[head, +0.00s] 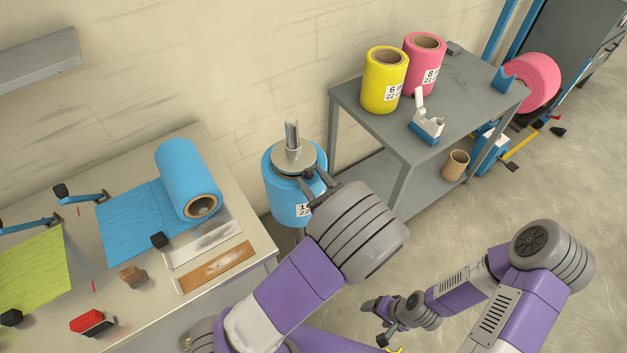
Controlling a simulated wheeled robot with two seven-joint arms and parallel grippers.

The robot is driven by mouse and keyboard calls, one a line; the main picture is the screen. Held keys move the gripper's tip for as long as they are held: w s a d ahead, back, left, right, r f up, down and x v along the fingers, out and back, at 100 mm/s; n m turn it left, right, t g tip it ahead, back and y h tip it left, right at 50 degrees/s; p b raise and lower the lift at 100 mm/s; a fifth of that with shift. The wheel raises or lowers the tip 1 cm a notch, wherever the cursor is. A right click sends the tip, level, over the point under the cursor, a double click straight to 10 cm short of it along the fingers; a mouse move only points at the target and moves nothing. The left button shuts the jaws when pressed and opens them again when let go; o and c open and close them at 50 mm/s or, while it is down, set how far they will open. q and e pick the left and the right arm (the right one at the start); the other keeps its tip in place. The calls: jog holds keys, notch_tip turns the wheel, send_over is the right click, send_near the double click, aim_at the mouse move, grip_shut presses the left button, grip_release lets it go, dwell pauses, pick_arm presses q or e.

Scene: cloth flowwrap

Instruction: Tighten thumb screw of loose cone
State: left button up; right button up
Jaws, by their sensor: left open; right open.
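A blue roll (281,201) stands upright with a label on its side. A silver metal cone (294,157) sits on its top around an upright metal shaft (292,133). My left gripper (314,183) is at the right front edge of the cone, its dark fingers open beside the cone's lower rim. I cannot tell whether the fingers touch the cone. No thumb screw can be made out; the fingers may hide it. My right gripper (375,310) is open and empty, low over the floor at the lower middle.
A table (135,180) at left holds a lying blue roll (184,171), blue and green sheets and small tools. A grey cart (452,110) at right carries yellow (383,85) and pink (421,73) rolls and a dispenser (427,124). The floor at right is mostly clear.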

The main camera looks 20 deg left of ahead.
pick_arm(q)
grip_shut()
dwell(0.3)
jog(key=m+p, duration=0.4)
jog(key=p, duration=0.1)
jog(key=shift+r+p, duration=0.15)
jog(key=shift+p, duration=0.25)
jog(key=shift+f+m+p, duration=0.2)
jog(key=shift+m+p, duration=1.25)
jog(key=shift+m, duration=0.05)
